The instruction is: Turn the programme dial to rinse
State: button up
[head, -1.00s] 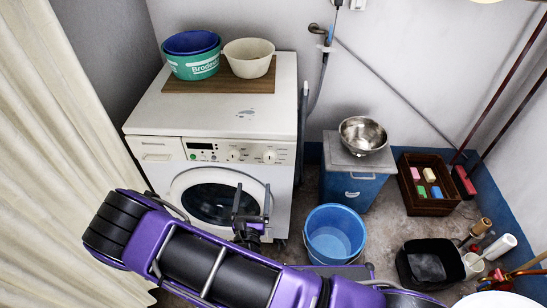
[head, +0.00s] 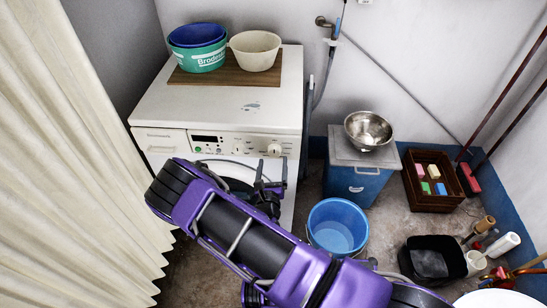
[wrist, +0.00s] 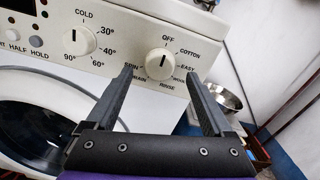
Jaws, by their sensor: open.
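The programme dial (wrist: 158,64) is a round cream knob on the washing machine's front panel in the wrist view. OFF is printed above it, COTTON and EASY to its right, RINSE below and SPIN to its left. Its dark mark appears to point up, near OFF. In the head view it is the right-hand knob (head: 274,150). My gripper (wrist: 160,76) is open and empty. Its two dark fingers reach toward the panel, one tip on each side of the dial in the picture; contact cannot be told. In the head view my gripper (head: 271,166) is just below the dial.
A temperature dial (wrist: 79,41) sits left of the programme dial. Bowls, including a cream one (head: 255,52), stand on a board on the washing machine (head: 150,107). A blue bucket (head: 337,229) and a blue bin (head: 358,184) stand to the right. A curtain (head: 65,150) hangs left.

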aim_at(274, 153)
jog(key=shift+w, duration=1.7)
grip_shut()
